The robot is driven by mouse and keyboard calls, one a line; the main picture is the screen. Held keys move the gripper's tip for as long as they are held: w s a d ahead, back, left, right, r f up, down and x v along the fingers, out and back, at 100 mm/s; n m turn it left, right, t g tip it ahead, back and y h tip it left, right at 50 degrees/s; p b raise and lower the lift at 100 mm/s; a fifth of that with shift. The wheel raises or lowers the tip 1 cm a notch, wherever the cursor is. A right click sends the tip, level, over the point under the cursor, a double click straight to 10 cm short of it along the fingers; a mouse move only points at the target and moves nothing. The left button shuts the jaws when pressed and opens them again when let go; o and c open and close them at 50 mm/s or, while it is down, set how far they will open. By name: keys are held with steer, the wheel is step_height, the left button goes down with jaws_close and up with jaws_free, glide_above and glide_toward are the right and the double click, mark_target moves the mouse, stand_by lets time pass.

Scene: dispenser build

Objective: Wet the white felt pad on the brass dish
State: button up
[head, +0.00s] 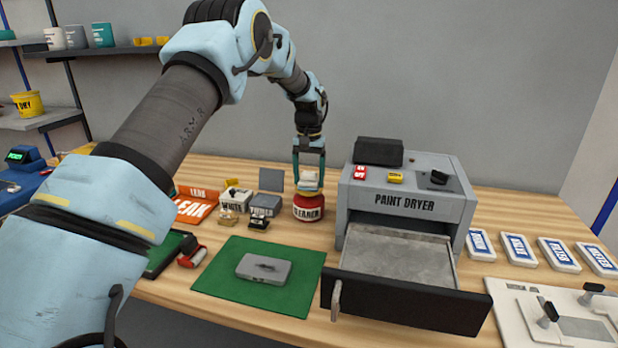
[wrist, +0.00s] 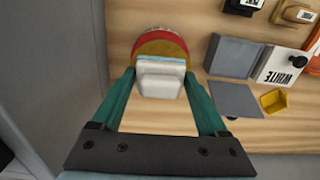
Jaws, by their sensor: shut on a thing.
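A white block with a pale blue edge, which looks like the white felt pad (wrist: 160,80), sits between the fingers of my gripper (head: 309,168). My gripper is shut on it, pointing down. Below is a red can lettered CLEANER (head: 308,212). Its round brass-coloured top, which looks like the brass dish (wrist: 160,46), shows behind the pad in the wrist view. The pad is over or against this top; I cannot tell whether they touch. The pad also shows in the head view (head: 309,180). Whether it is wet cannot be seen.
The grey paint dryer (head: 405,192) stands close right of the can, its drawer (head: 400,262) open and empty. Small boxes, one lettered WHITE (head: 236,198), stand left. A green mat (head: 225,283) with a grey lidded plate (head: 264,267) lies in front. Labelled blocks (head: 520,247) lie right.

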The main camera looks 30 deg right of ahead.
mark_target(309, 172)
stand_by(0.3)
steer(key=shift+r+p, duration=2.5)
steer(key=shift+r, duration=1)
